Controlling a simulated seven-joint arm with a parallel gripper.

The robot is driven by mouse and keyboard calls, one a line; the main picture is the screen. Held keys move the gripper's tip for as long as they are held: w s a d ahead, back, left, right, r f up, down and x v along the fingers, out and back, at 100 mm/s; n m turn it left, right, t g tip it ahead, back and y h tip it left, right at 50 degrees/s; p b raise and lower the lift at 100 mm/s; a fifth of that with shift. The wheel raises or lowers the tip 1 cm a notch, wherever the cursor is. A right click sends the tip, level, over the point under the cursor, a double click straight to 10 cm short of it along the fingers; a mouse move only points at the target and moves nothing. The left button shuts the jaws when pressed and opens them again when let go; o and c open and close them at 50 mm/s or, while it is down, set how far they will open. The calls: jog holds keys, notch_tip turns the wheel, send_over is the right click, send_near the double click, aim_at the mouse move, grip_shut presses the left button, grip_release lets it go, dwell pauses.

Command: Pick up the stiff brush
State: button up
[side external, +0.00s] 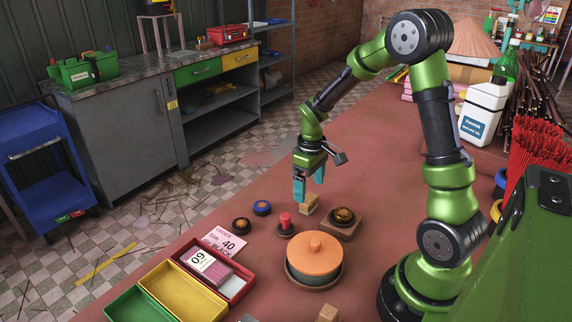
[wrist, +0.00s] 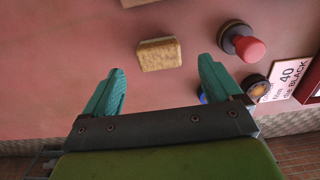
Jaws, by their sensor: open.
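The stiff brush appears to be the small tan block (side external: 309,204) on the reddish table top, just below my gripper in the side view. In the wrist view the tan block (wrist: 159,54) has a rough, speckled face and a wooden edge along its top. My gripper (side external: 309,184) points down with its teal fingers open and empty. In the wrist view the block lies ahead of the gap between my fingers (wrist: 161,72), apart from both. The side view shows one finger partly in front of the block.
A red-knobbed stamp (side external: 285,222) stands close to the left of the block. Table behind the block is clear.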

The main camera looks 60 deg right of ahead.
aim_at(309, 198)
notch_tip(309, 198, down, 5)
jog(key=shift+f, duration=0.1)
jog(key=shift+c, duration=0.3)
jog(key=c, duration=1)
